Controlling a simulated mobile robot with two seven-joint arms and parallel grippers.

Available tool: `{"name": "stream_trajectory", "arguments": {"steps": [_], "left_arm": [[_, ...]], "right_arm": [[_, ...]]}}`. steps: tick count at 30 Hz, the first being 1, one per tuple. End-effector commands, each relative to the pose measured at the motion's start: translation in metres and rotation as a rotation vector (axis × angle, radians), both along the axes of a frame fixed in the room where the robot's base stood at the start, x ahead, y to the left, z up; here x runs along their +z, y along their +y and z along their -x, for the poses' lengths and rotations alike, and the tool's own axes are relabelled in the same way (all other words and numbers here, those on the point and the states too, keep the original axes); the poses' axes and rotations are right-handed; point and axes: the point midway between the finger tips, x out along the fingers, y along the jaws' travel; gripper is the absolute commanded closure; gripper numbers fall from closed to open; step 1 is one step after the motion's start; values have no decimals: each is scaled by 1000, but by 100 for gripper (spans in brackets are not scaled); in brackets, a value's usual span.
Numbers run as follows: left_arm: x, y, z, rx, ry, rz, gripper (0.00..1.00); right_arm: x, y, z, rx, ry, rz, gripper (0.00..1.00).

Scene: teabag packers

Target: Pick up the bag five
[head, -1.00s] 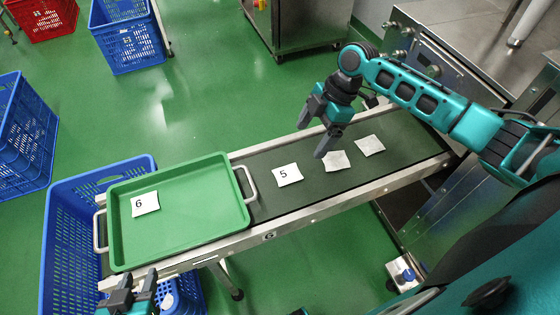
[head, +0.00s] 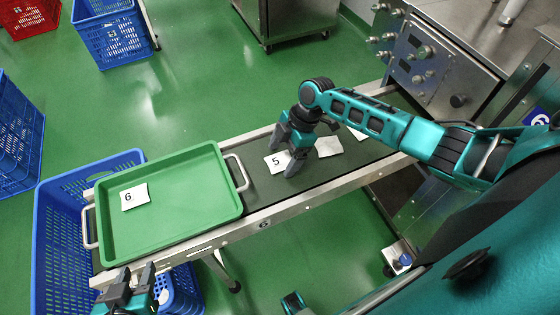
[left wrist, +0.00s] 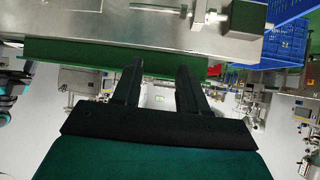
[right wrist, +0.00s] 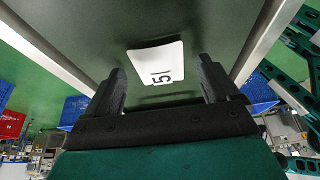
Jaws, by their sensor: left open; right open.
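The white bag marked 5 (head: 275,162) lies flat on the dark conveyor belt (head: 262,182), just right of the green tray. It also shows in the right wrist view (right wrist: 156,64), ahead of and between the fingertips. My right gripper (head: 283,162) is open and empty, low over the belt with its fingers at the right edge of the bag and partly covering it. In the right wrist view the open fingers (right wrist: 162,82) stand apart with the bag beyond them. My left gripper (head: 135,282) is open and empty at the front of the tray; its spread fingers show in the left wrist view (left wrist: 155,80).
The green tray (head: 190,225) holds a bag marked 6 (head: 134,197). Two more bags lie further right on the belt, one plain (head: 329,146) and one mostly behind my right arm (head: 358,134). Metal rails edge the belt. A blue crate (head: 62,250) stands under the tray.

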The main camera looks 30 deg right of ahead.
Motion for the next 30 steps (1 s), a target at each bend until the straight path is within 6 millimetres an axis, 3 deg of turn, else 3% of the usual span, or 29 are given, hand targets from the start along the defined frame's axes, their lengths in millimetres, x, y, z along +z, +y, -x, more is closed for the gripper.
{"name": "stream_trajectory", "arguments": {"steps": [7,26,30], "left_arm": [[5,-1,-3,-1,-12,3,57],[1,2,-2,3,-2,-3,57],[0,3,-1,3,0,-3,57]], "right_arm": [[-1,0,0,-1,0,1,13],[-1,0,0,-1,0,1,73],[-1,0,0,-1,0,1,74]]}}
